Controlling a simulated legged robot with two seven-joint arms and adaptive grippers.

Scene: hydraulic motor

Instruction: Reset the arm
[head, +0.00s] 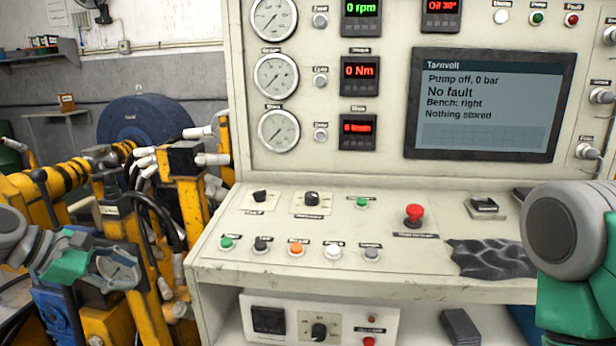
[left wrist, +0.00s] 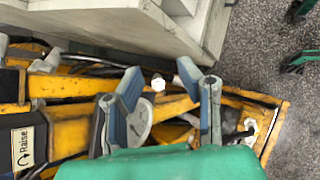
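My left gripper (head: 112,260) is at the left of the head view, over the yellow frame of the machine beside the bench. In the left wrist view its two blue-grey fingers (left wrist: 164,90) stand apart with a gap between them. A round pale gauge (left wrist: 139,122) shows below the gap, beside the left finger; I cannot tell whether they touch. I see nothing held. Of my right arm, only a grey and green link (head: 570,235) shows at the right edge of the head view; its gripper is out of sight.
The control bench (head: 300,215) fills the middle, with knobs, coloured buttons and a red emergency button (head: 414,213). Its screen (head: 490,105) reads "Pump off, 0 bar", "No fault", "Bench: right", "Nothing stored". Yellow frames and hoses (head: 185,205) crowd the left. A "Raise" label (left wrist: 25,148) shows below.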

